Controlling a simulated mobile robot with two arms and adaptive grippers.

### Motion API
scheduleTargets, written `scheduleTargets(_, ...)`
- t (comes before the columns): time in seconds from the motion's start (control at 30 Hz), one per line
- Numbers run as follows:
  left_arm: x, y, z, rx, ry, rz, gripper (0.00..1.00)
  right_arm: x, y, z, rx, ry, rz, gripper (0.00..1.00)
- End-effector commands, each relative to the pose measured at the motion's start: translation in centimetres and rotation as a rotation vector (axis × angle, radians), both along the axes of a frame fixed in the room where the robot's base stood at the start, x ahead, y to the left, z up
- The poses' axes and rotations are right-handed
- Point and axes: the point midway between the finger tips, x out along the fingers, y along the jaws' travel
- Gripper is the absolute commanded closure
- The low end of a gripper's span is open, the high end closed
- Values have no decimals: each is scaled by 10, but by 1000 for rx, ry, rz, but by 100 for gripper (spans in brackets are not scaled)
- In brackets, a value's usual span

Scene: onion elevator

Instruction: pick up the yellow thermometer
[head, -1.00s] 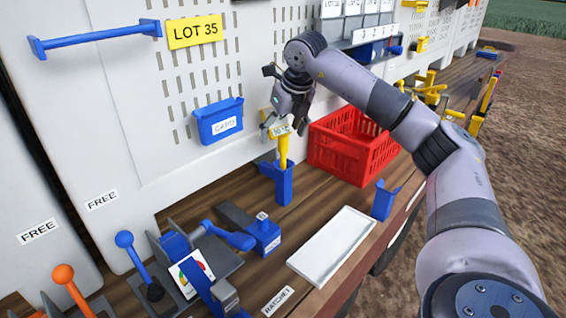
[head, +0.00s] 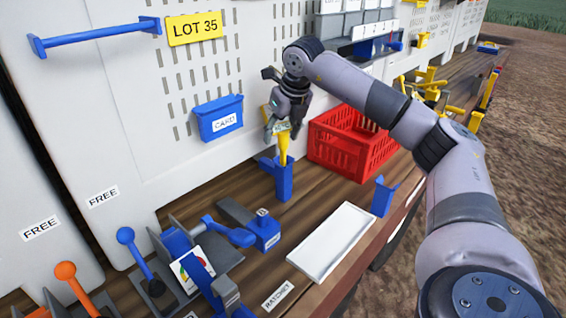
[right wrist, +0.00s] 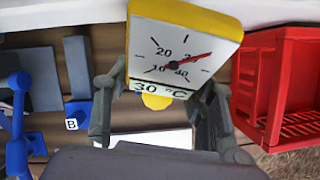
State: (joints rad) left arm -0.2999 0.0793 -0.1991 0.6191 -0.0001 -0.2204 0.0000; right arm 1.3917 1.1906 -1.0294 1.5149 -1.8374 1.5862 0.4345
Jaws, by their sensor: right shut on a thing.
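The yellow thermometer (head: 283,146) stands upright with its lower end in the blue holder (head: 284,184) on the bench. In the right wrist view, the thermometer (right wrist: 183,50) fills the top centre, with a white dial, a red needle and a "30 °C" readout. My right gripper (head: 279,127) is shut on its upper part, one finger on each side of the head. The right wrist view also shows the two fingers beside the readout. My left gripper is not in view.
A red crate (head: 339,163) stands close to the right of the holder. A blue card box (head: 218,121) hangs on the panel to the left. A white tray (head: 332,243) and a blue bracket (head: 384,197) lie nearer the front edge, with blue levers and clamps at the left.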

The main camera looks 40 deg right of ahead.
Motion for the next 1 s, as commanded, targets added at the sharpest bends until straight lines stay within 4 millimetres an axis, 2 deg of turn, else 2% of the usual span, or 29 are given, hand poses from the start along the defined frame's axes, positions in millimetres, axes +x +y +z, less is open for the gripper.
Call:
scheduleTargets(0.07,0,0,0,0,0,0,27,0,0,0,0,-1,0,70)
scheduleTargets(0.5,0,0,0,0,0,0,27,0,0,1,1,-2,0,99)
scheduleTargets(0.77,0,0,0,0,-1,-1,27,1,0,3,0,-3,0,100)
scheduleTargets(1.0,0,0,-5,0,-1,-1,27,1,1,26,1,-6,0,100)
